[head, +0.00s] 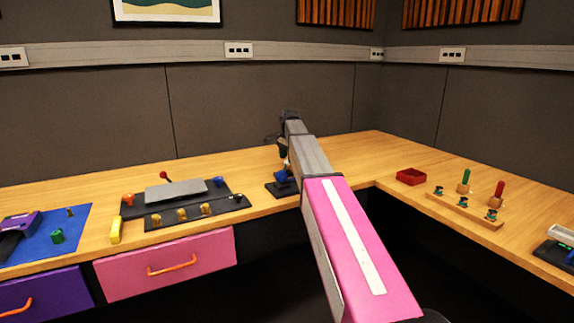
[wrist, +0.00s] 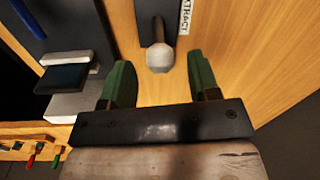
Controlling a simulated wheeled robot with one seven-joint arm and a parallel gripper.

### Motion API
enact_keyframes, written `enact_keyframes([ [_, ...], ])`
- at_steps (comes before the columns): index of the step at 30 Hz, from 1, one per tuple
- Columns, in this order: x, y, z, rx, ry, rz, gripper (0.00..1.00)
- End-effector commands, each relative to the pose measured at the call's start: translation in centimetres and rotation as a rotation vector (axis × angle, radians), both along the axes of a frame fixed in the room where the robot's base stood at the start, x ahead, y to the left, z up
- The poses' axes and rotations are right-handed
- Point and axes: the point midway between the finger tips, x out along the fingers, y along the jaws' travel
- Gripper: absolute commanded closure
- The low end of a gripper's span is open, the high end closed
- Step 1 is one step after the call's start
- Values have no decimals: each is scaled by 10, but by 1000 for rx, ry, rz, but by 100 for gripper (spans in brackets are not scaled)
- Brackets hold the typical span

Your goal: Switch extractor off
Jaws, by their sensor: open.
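The extractor switch is a lever with a pale rounded knob (wrist: 160,59) on a dark plate (wrist: 145,22), beside a white label (wrist: 186,15) whose visible letters read "XTRACT". Its lever leans toward the bottom of the wrist view. My gripper (wrist: 158,82) is open, with its two green fingers on either side of the knob and a gap on each side. The knob looks at or just beyond the fingertips; I cannot tell the exact depth. In the head view my arm covers the switch area, and I cannot make out the switch there.
A dark device with a blue part (head: 283,178) stands on the desk beside my arm. A black panel with a grey plate (head: 176,192) and several knobs lies to the left.

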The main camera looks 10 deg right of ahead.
Motion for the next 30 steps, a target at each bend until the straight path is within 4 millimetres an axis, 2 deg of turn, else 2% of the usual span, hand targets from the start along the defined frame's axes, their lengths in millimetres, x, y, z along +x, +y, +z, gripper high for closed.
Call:
enact_keyframes([
  [3,1,1,-18,0,1,0,44],
  [7,1,1,-29,0,0,0,44],
  [19,2,1,-35,0,0,0,44],
  [23,2,1,-35,0,0,0,87],
  [24,2,1,-35,0,0,0,93],
  [30,2,2,-34,-4,-2,1,93],
])
